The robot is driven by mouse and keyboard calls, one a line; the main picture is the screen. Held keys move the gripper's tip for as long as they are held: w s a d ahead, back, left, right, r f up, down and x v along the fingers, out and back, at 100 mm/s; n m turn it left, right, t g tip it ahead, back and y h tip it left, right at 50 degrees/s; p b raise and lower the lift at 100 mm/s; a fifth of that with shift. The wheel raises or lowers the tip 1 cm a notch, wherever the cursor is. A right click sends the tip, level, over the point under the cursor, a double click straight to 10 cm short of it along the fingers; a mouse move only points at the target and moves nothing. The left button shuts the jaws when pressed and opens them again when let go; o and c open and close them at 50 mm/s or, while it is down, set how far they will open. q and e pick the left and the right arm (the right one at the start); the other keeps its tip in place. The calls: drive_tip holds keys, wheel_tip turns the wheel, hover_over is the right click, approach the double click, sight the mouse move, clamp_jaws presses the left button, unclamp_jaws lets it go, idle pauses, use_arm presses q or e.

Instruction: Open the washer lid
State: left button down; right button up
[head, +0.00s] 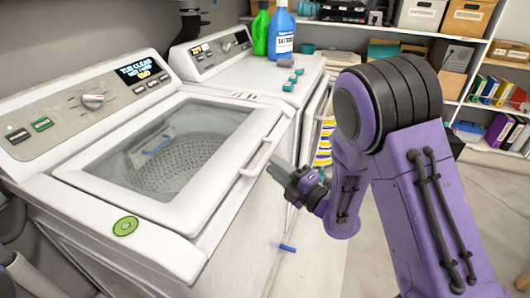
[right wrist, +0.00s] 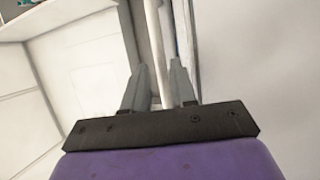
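The white washer (head: 45,178) stands at the left in the head view. Its lid (head: 190,207), a white frame around a clear window, is down and closed. A white handle (head: 260,157) runs along the lid's right edge. My right gripper (head: 274,170) is at the near side of this handle, its fingers pointing toward the washer. In the right wrist view a pale bar (right wrist: 154,35), apparently the handle, runs between the two fingers (right wrist: 158,75), with narrow gaps on both sides. The gripper looks open around it. My left gripper is not in view.
A second white machine (head: 225,82) stands behind the washer, with a green bottle (head: 261,32) and a blue bottle (head: 281,35) on top. Shelves (head: 345,30) with boxes and binders line the back and right.

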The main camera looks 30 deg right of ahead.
sight(265, 155)
drive_tip(key=p+x, duration=0.1)
drive_tip(key=x, duration=0.3)
drive_tip(key=shift+w+r, duration=0.15)
drive_tip(key=shift+w, duration=0.05)
drive_tip(key=shift+w+a, duration=0.1)
drive_tip(key=shift+w, duration=0.15)
drive_tip(key=shift+c, duration=0.2)
clamp_jaws()
